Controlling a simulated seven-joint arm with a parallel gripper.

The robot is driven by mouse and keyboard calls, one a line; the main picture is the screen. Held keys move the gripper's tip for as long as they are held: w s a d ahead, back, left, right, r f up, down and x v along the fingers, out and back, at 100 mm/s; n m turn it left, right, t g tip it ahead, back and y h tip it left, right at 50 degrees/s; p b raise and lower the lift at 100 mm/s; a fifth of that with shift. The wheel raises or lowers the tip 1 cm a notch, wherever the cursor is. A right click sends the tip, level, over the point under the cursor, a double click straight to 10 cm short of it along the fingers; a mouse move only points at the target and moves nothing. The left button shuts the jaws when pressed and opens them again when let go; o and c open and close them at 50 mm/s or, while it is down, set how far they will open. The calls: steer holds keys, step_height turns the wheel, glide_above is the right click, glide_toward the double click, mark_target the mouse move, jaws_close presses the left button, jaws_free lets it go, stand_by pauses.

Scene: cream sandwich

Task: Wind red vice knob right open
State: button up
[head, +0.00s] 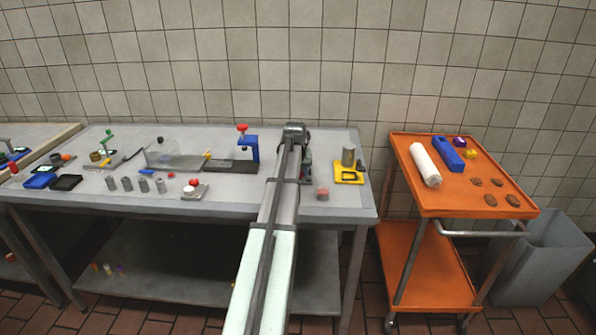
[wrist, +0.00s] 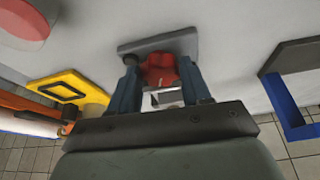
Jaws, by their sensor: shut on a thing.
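The red vice knob (wrist: 160,70) shows in the wrist view between the two dark blue fingers of my gripper (wrist: 160,80), which is shut on it. A grey plate-like part (wrist: 158,46) lies just beyond the knob, and a small pale metal part (wrist: 167,97) shows on the near side. The rest of the vice is mostly hidden by the fingers and palm. How far the vice is open cannot be told. In the head view my arm covers most of this spot at the right part of the bench.
A blue stand with a red top (head: 246,145) is left of my arm; its blue part shows in the wrist view (wrist: 287,105). A yellow frame (head: 347,179), a grey cylinder (head: 348,156) and a reddish cylinder (head: 323,193) are close on the right. An orange trolley (head: 410,165) stands beyond.

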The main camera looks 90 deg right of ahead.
steer(key=shift+s+n+t, duration=0.15)
steer(key=shift+n+t, duration=0.25)
steer(key=shift+n, duration=0.6)
steer(key=shift+s+n+t, duration=0.1)
steer(key=shift+n+t, duration=0.3)
steer(key=shift+n, duration=0.6)
steer(key=o, duration=1.1)
steer(key=shift+c, duration=0.2)
steer(key=v, duration=1.3)
steer(key=shift+r, duration=0.45)
